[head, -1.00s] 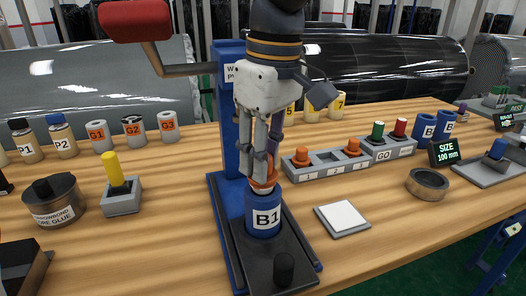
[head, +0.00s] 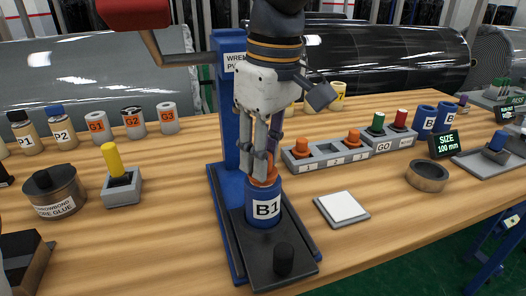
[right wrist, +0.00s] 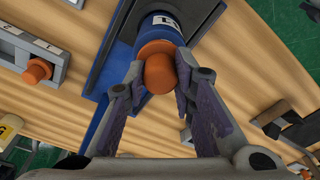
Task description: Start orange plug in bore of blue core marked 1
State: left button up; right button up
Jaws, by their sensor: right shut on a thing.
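The blue core marked B1 (head: 265,209) stands upright on the dark base of the blue press stand. My right gripper (head: 262,158) is directly above it, pointing down, shut on an orange plug (head: 268,172). The plug is at the core's top mouth. In the right wrist view, both fingers (right wrist: 160,76) grip the plug's narrow end (right wrist: 158,75), and its wider collar is against the end of the blue core (right wrist: 166,27). The bore is hidden, so I cannot tell how far the plug is in. My left gripper is out of view.
A grey rack (head: 326,153) to the right holds orange plugs at 1 and 3. The blue press post (head: 231,135) stands close behind my gripper, with a red-handled lever (head: 140,12) at upper left. A white pad (head: 342,208) lies right of the base.

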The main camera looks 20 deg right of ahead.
jog(key=o, duration=1.1)
notch_tip(320, 180, up, 12)
jog(key=s, duration=0.1)
jog(key=shift+d, duration=0.35)
